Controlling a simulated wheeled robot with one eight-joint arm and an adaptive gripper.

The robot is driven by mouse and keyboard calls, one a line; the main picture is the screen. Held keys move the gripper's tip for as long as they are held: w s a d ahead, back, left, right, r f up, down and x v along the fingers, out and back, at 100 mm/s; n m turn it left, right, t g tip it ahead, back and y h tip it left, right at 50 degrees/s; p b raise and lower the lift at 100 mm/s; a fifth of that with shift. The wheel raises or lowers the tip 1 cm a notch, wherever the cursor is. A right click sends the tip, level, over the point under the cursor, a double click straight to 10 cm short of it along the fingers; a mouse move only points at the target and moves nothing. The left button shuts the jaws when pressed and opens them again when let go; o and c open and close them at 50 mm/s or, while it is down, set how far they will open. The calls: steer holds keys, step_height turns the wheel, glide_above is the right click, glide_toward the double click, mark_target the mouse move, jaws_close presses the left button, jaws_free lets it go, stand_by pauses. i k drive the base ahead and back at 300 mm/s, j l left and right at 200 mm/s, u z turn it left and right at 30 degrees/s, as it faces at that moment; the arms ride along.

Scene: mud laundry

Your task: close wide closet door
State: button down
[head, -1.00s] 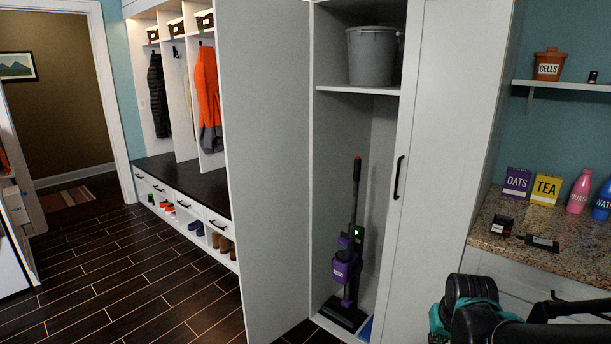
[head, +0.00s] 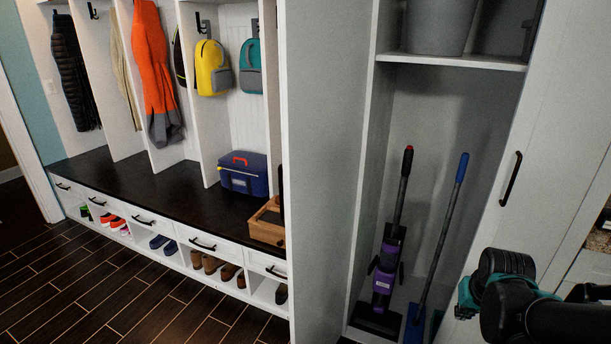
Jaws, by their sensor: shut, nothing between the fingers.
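The wide closet door (head: 322,150) is a tall pale grey panel standing open at the left side of the closet in the head view. Its near edge points toward me, and its lower part runs out of the picture. The closet (head: 435,125) behind it is open, with its shelf and inside walls showing. Only dark and teal links of my arm show at the lower right, in front of the panel right of the opening and apart from the wide door. I cannot make out my gripper's fingers there.
A purple stick vacuum (head: 385,280) and a blue-handled tool (head: 440,250) stand in the closet under a grey bucket (head: 437,25). A white panel with a black handle (head: 511,179) is right of the opening. A bench (head: 160,195) stands left; dark floor (head: 80,290) before it is clear.

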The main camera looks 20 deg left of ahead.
mark_target(323, 45)
steer(key=j+z, duration=0.1)
steer(key=j, duration=0.35)
steer(key=k+j+z, duration=0.1)
steer(key=j, duration=0.35)
steer(key=k+j+z, duration=0.15)
steer(key=j, duration=0.3)
steer(key=k+j+z, duration=0.1)
steer(key=j, duration=0.3)
steer(key=k+j+z, duration=0.1)
steer(key=j, duration=0.35)
steer(key=k+j+z, duration=0.1)
steer(key=j, duration=0.3)
steer(key=k, duration=0.1)
